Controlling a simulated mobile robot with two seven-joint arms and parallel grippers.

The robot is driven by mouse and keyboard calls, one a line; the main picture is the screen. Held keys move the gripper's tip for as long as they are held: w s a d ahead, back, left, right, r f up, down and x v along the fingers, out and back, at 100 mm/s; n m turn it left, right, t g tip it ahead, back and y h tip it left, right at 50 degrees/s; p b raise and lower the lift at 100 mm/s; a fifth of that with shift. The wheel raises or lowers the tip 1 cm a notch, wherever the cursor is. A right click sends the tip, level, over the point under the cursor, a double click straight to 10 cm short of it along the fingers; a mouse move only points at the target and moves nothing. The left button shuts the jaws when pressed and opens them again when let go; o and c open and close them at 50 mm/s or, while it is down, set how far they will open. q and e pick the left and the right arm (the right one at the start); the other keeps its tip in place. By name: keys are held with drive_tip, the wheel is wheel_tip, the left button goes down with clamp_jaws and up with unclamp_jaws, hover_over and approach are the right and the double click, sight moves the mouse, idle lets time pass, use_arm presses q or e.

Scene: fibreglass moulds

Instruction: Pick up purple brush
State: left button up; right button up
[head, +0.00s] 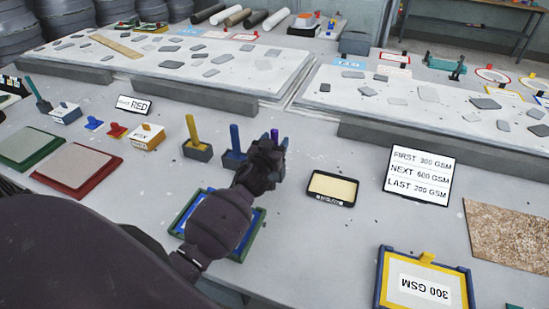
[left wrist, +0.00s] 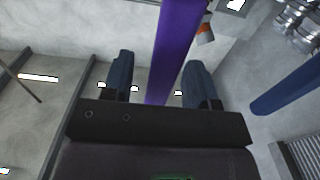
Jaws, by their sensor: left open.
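The purple brush (head: 275,134) shows only its tip above my left gripper in the head view; the gripper hides its lower part. In the left wrist view its long purple handle (left wrist: 176,45) runs between the two dark fingers. My left gripper (head: 277,146) is at the brush, and its fingers also show in the left wrist view (left wrist: 162,68). It is open, with a finger on each side of the handle and gaps visible. My right gripper is not in view.
A blue brush (head: 235,140) stands close left of my gripper and also shows in the left wrist view (left wrist: 288,92). A yellow brush (head: 193,131) stands further left. A black-rimmed tray (head: 333,203) lies to the right, near a text sign (head: 418,174).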

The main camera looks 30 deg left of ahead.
use_arm(q)
drive_tip(key=shift+w+a, duration=0.2)
drive_tip(key=shift+w, duration=0.5)
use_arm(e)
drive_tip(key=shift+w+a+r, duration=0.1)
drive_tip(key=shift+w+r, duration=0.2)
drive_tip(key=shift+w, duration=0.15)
